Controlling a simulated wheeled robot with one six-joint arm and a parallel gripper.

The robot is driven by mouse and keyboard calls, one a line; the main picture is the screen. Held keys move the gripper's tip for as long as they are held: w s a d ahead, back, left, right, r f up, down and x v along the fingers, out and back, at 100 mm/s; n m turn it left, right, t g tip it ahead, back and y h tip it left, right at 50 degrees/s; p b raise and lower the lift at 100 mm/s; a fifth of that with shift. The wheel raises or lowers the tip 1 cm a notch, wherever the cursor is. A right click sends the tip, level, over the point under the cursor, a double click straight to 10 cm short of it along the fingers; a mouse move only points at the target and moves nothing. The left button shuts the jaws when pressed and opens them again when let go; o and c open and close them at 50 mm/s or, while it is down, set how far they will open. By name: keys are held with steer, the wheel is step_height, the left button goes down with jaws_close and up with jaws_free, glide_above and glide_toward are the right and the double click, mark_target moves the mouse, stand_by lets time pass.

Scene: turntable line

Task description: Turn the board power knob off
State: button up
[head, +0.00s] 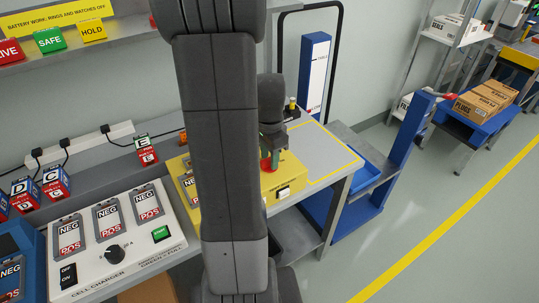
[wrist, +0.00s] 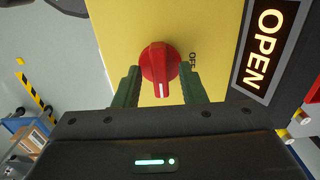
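The red power knob (wrist: 159,62) sits on a yellow panel (wrist: 112,28) in the wrist view. Its white pointer mark faces down in the picture, while the printed OFF label is at its right. My gripper (wrist: 160,78) has its green fingers spread, one on each side of the knob's grip bar, with yellow panel showing between. It looks open, with no clear contact. In the head view my gripper (head: 271,142) points down at the yellow board box (head: 290,183), and the red knob shows partly beneath it. My arm hides part of the box.
A lit OPEN sign (wrist: 266,45) is beside the knob. The cell charger (head: 112,245), with its own black dial and battery slots, stands left of my arm. A blue post (head: 314,75) stands beyond.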

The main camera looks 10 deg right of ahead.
jaws_close()
steer(key=shift+n, duration=0.3)
steer(key=n, duration=0.8)
steer(key=shift+n, duration=0.4)
steer(key=n, duration=0.4)
steer(key=shift+n, duration=2.2)
steer(key=shift+w, duration=0.1)
